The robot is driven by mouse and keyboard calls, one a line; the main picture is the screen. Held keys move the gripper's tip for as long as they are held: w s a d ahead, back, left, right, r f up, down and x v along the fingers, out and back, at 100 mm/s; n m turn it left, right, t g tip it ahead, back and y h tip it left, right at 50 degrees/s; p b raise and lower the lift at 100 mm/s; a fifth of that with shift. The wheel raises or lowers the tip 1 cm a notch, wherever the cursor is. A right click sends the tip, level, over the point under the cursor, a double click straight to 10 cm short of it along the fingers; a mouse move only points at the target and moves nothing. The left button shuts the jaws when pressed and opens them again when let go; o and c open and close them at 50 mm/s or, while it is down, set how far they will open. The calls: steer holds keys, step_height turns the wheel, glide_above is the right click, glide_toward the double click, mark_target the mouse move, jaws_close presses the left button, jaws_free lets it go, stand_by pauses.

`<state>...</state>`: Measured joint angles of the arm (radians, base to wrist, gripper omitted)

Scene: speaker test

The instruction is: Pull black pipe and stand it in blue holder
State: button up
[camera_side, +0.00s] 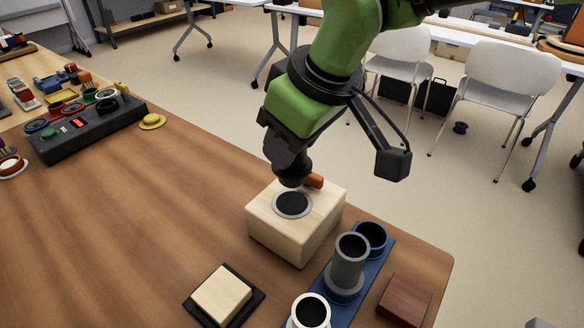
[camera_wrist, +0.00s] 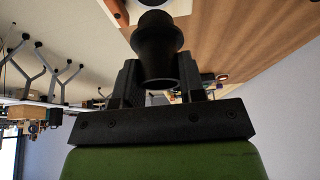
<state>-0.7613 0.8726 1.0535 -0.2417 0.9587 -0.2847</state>
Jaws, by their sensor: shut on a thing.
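My gripper (camera_side: 288,150) is shut on the black pipe (camera_side: 294,172), which has a flared end. In the wrist view the pipe (camera_wrist: 157,48) sits between the two fingers (camera_wrist: 150,80). In the side view it appears just above or behind the pale wooden block (camera_side: 270,232), whose top has a dark, grey-rimmed round opening (camera_side: 293,204). The blue holder (camera_side: 376,266) lies to the right. Its far cup (camera_side: 371,236) looks empty. A grey pipe (camera_side: 348,268) stands upright in the middle, and a white pipe (camera_side: 311,312) stands at the near end, partly cut off.
An orange piece (camera_side: 314,180) is at the block's back edge, close to the pipe. A pale square block on a black base (camera_side: 222,295) and a dark red-brown block (camera_side: 405,298) lie near the front. A black control box (camera_side: 88,130) is at left. The left-middle table is clear.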

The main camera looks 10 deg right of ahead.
step_height(320, 180, up, 2)
steer(key=shift+d+r, duration=0.15)
steer(key=s+d+f+n, duration=0.3)
steer(key=s+d, duration=0.1)
steer(key=d, duration=0.7)
steer(key=shift+g+y, duration=0.4)
steer(key=shift+s+a+f, duration=0.1)
steer(key=shift+s+f, duration=0.05)
steer(key=shift+f, duration=1.7)
steer(key=shift+s+f, duration=0.1)
steer(key=shift+f, duration=1.7)
steer(key=shift+f, duration=1.45)
steer(key=o, duration=1)
steer(key=shift+c, duration=0.2)
step_height(320, 180, up, 8)
steer(key=shift+f, duration=0.25)
